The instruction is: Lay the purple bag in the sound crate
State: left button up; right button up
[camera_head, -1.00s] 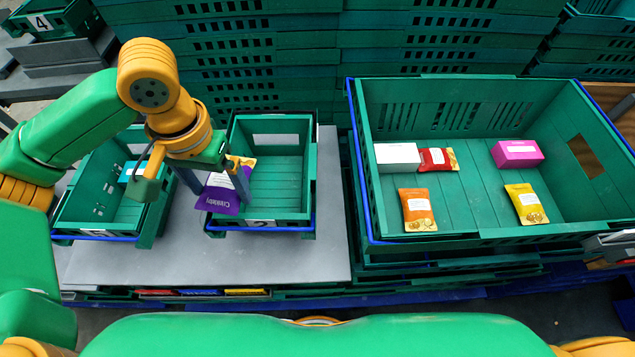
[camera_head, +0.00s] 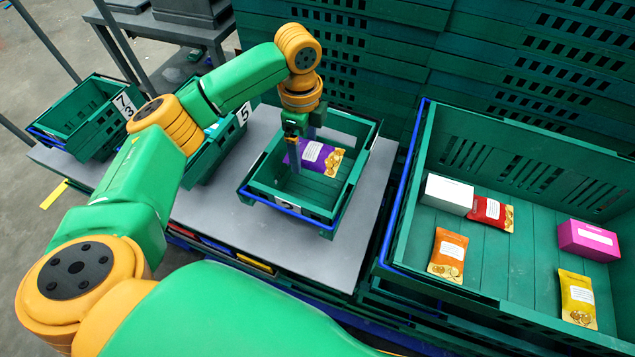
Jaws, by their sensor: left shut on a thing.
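The purple bag (camera_head: 322,155), with a white label and a gold end, shows within the outline of the middle small green crate (camera_head: 345,203). My left gripper (camera_head: 296,160) points down over this crate and is shut on the bag at its left part. The fingers hide some of the bag. I cannot tell whether the bag touches the crate floor. This crate's visible walls look whole, and no other item shows in it. My right gripper is not in view.
A large green crate (camera_head: 400,240) on the right holds a white box (camera_head: 448,194), a red bag (camera_head: 491,212), an orange bag (camera_head: 448,254), a pink box (camera_head: 588,240) and a yellow bag (camera_head: 577,299). Another small crate (camera_head: 208,160) stands partly behind my left arm. Stacked crates rise behind.

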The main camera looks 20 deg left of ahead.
aim_at(306, 183)
pick_arm(q)
notch_tip(306, 183, down, 10)
jog(key=shift+a+f, duration=0.1)
jog(key=shift+b, duration=0.3)
jog(key=o, duration=1)
notch_tip(306, 183, up, 12)
jog(key=shift+r+p, duration=0.15)
jog(key=shift+p, duration=0.25)
